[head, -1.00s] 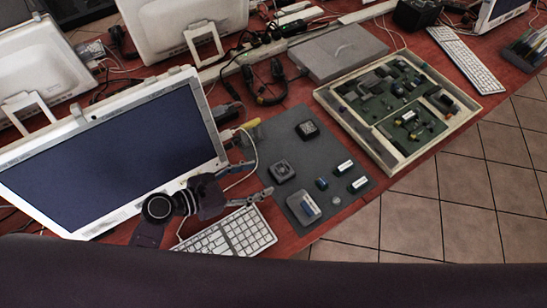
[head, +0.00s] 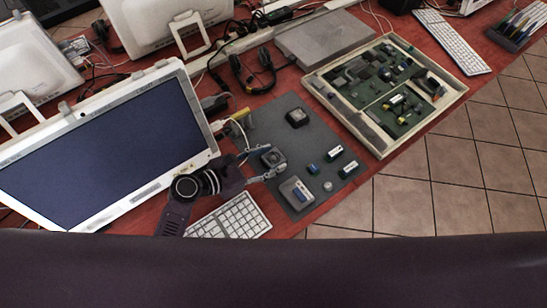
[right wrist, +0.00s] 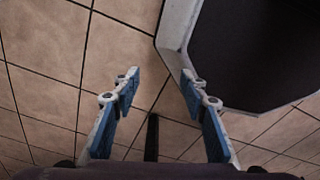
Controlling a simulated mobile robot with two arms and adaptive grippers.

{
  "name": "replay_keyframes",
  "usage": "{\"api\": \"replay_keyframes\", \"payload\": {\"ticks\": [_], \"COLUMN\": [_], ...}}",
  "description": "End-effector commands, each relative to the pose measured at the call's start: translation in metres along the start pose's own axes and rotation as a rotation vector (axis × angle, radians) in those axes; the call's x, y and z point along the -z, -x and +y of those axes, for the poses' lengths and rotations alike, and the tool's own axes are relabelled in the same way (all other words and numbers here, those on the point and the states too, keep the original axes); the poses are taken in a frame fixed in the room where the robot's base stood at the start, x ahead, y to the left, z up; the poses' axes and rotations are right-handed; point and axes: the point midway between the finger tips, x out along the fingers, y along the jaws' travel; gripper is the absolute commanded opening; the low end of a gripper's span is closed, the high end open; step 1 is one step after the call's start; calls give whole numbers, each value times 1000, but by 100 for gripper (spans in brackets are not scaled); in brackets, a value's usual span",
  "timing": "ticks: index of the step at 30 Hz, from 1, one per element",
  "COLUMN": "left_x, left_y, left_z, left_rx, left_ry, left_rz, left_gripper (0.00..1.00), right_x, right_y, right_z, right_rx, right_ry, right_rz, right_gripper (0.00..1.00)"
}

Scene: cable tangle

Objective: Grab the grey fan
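The grey fan (head: 273,158) is a small square block with a round middle, lying on the dark grey mat (head: 318,143) near its left edge. My left gripper (head: 266,164) reaches in from the left over the keyboard's far end. Its two fingers are spread, one toward the fan's upper left and one along its lower side. Whether they touch the fan is too small to tell. My right gripper (right wrist: 160,82) shows only in the right wrist view, open and empty above the tiled floor.
On the mat lie a dark square part (head: 297,117), a grey-blue box (head: 297,193) and several small cylinders. A white keyboard (head: 230,218) and monitor (head: 110,150) stand left. A framed tray of circuit boards (head: 459,88) is to the right.

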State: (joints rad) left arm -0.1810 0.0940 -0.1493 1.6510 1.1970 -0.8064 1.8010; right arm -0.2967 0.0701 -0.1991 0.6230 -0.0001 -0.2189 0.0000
Motion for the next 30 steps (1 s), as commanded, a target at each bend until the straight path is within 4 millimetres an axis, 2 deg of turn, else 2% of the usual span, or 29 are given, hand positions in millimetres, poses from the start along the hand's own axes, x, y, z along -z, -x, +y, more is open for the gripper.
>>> {"api": "replay_keyframes", "payload": {"ticks": [1, 7, 20, 26, 30], "left_x": [0, 0, -3, -24, -54], "left_y": [0, 0, 2, 10, 22], "left_z": [0, 0, 0, 0, 0], "left_rx": [0, 0, 0, 0, -1], "left_ry": [0, 0, -1, -2, -5], "left_rz": [0, 1, 1, -1, -3], "left_gripper": [35, 13, 13, 13, 13], "right_x": [-4, -11, -9, -6, -5], "right_y": [0, 0, 2, 8, 15], "right_z": [0, 5, 9, 9, 9], "right_rx": [0, -5, -10, -10, -10], "right_ry": [1, 4, 6, 6, 6], "right_rz": [-6, -16, -12, -10, -9], "right_gripper": [40, 40, 40, 40, 40]}}
